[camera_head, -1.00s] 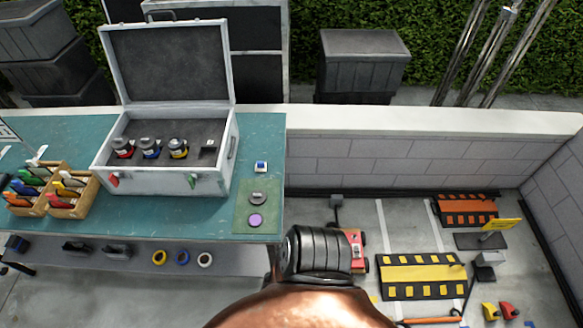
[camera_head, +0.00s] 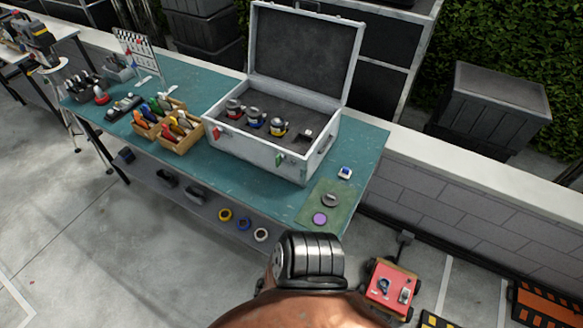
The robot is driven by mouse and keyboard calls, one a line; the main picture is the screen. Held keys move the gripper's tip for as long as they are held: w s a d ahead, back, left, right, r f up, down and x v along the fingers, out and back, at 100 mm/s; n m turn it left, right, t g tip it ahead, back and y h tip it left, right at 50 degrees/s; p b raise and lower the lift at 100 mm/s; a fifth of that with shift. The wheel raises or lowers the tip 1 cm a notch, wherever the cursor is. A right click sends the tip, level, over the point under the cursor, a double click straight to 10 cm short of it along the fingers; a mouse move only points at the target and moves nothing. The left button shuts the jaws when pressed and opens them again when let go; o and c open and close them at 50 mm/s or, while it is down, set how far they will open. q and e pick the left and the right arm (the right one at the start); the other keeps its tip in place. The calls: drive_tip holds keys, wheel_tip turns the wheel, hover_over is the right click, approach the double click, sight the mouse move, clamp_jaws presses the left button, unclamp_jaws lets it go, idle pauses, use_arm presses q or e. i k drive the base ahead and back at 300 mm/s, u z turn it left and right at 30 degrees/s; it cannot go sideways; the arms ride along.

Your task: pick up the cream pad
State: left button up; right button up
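I cannot make out a cream pad for certain in this view. A green mat (camera_head: 312,219) lies on the right end of the teal table, with a grey disc (camera_head: 330,200) and a purple disc (camera_head: 320,219) on it. A small white and blue item (camera_head: 345,173) sits behind the mat. A whitish ring (camera_head: 261,235) lies on the lower shelf beside a blue ring (camera_head: 243,222) and a yellow ring (camera_head: 225,215). Neither gripper is in view; part of my own arm covers the bottom middle.
An open silver case (camera_head: 262,155) holding several small jars stands on the teal table (camera_head: 225,165). Wooden boxes (camera_head: 175,140) of coloured tools are left of it. A red cart (camera_head: 391,287) is on the floor at lower right. The floor at left is clear.

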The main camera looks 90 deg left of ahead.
sight(345, 172)
drive_tip(key=u, duration=2.2)
